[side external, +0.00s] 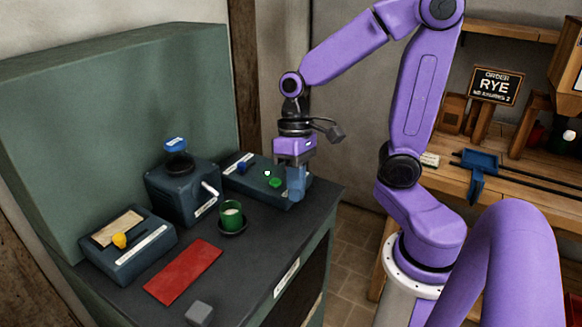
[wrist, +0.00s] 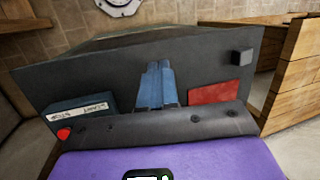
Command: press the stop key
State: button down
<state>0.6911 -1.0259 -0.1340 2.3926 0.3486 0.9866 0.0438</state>
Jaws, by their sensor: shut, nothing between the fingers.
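A dark key box (side external: 238,185) lies at the back right of the counter. It carries a blue part (side external: 243,168), a small white part (side external: 267,173) and a green key (side external: 275,183). In the wrist view the box (wrist: 62,104) is at left, with two white labels too small to read surely. A red knob-like part (wrist: 64,133) shows at its near edge; I cannot tell if it is the stop key. My gripper (side external: 297,197) points down at the box's right end, hiding part of it. Its blue fingers (wrist: 155,88) are together and empty. Contact is unclear.
A green cup (side external: 231,212) on a saucer, a red mat (side external: 184,272) and a grey cube (side external: 199,312) lie nearer on the counter. A dark machine with a blue-capped jar (side external: 178,160) and a box with a yellow knob (side external: 120,240) stand left. A wall panel rises behind.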

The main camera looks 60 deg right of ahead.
jog(key=w+d+r+m+t+y, duration=0.1)
jog(key=w+d+m+t, duration=0.3)
jog(key=d+m, duration=0.6)
jog(key=w+d+r+m+t+y, duration=0.1)
jog(key=w+d+m+t, duration=0.3)
jog(key=w+d+m, duration=0.4)
jog(key=d+m+y, duration=0.1)
jog(key=d, duration=0.2)
jog(key=shift+w+m+t, duration=0.25)
jog(key=shift+m+t, duration=0.15)
jog(key=shift+a, duration=0.1)
jog(key=shift+f, duration=4.35)
jog(key=shift+f, duration=0.2)
jog(key=shift+f, duration=0.25)
